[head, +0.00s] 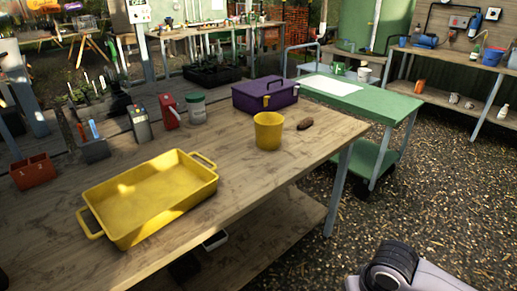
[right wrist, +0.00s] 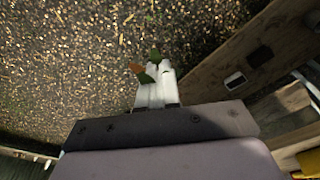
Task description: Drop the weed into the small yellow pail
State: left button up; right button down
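The small yellow pail (head: 268,133) stands upright near the right edge of the wooden bench; its inside bottom is hidden. In the right wrist view my right gripper (right wrist: 156,80) has its pale fingers close together, with green leaves and an orange-brown bit poking out at the tips. I take this to be the weed (right wrist: 148,73); most of it is hidden between the fingers. The gripper is over the gravel, off the bench and away from the pail. In the head view only my right arm shows at the bottom right. My left gripper is not in view.
On the bench (head: 240,180) are a yellow two-handled tray (head: 150,196), a purple toolbox (head: 264,94), a brown lump (head: 304,124) beside the pail, a lidded jar (head: 196,107) and red containers. A green cart (head: 362,98) stands behind. Gravel floor on the right is open.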

aim_at(273, 144)
jog(key=l+u, duration=0.1)
jog(key=u, duration=0.35)
jog(key=i+l+u, duration=0.1)
jog(key=u, duration=0.35)
jog(key=l+u, duration=0.65)
jog(key=l, duration=0.25)
jog(key=k+l+u, duration=0.15)
jog(key=l, duration=0.65)
jog(key=k+l+u, duration=0.1)
jog(key=l, duration=0.3)
jog(key=k+l, duration=0.15)
jog(key=l, duration=0.3)
